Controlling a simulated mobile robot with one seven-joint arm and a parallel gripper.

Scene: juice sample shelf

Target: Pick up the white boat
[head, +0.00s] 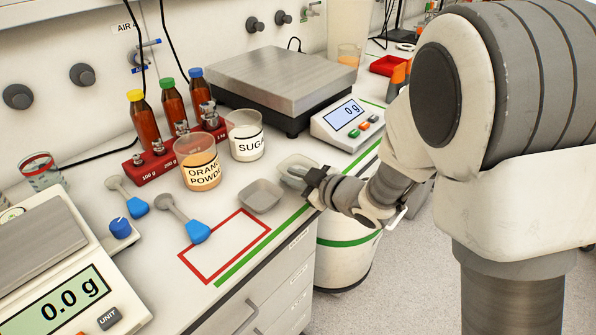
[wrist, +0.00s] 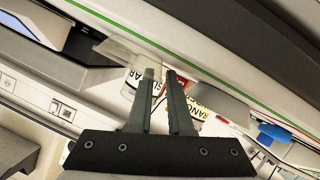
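The white boat (head: 295,168) is a small, pale, shallow dish on the bench near its front edge, right of a grey boat (head: 262,196). My gripper (head: 312,180) is at the right side of the white boat in the head view and covers part of it. In the wrist view the two fingers (wrist: 161,74) stand apart with a gap and nothing visible held between them. A pale, see-through shape that looks like the white boat (wrist: 122,50) lies left of the fingertips there. Whether a finger touches the boat is hard to tell.
The sugar cup (head: 245,136) and orange powder cup (head: 199,163) stand behind the boats. A large scale (head: 285,80) and its display (head: 347,120) are further back. Scoops (head: 197,231) and a red outlined area (head: 205,268) lie left. A bin (head: 340,255) stands below the edge.

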